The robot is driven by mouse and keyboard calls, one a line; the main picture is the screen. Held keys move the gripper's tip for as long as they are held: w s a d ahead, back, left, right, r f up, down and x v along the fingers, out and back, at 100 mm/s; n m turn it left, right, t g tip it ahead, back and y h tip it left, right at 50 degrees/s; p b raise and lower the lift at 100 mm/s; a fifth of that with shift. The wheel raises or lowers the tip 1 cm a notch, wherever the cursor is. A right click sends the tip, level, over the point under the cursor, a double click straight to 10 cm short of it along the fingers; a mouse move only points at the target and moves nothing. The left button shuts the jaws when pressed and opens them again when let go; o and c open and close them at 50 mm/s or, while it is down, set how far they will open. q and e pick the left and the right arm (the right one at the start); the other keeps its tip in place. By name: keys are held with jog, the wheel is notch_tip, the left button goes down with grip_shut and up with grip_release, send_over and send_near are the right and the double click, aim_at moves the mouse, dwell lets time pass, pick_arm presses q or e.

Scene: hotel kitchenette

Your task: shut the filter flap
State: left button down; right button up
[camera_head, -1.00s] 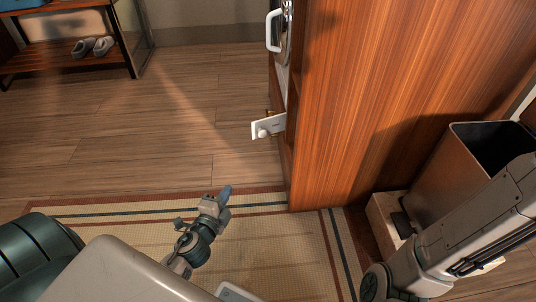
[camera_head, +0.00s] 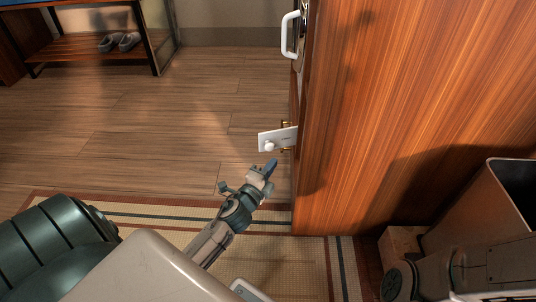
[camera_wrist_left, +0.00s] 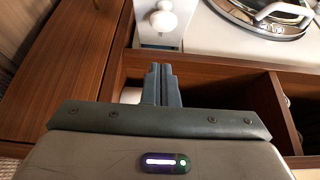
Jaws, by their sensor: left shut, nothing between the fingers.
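The filter flap (camera_head: 281,139) is a small white panel with a round white knob. It stands open, sticking out to the left from the low front of the wooden cabinet. In the left wrist view the flap (camera_wrist_left: 146,37) and its knob are at the top centre, just beyond my fingertips. My left gripper (camera_head: 269,166) is shut and empty, just below and in front of the flap in the head view; it also shows in the left wrist view (camera_wrist_left: 161,72). I see no clear contact with the flap. My right gripper is out of view.
A white appliance with a round door (camera_wrist_left: 280,14) sits in the wooden cabinet (camera_head: 400,110); its white door handle (camera_head: 289,35) is above the flap. A bin (camera_head: 480,215) stands at the right. A woven mat (camera_head: 290,262) lies below. The floor left of the flap is clear.

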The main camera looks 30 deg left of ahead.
aim_at(274, 147)
pick_arm(q)
jog(key=w+a+b, duration=0.1)
jog(key=w+a, duration=0.2)
dwell(0.5)
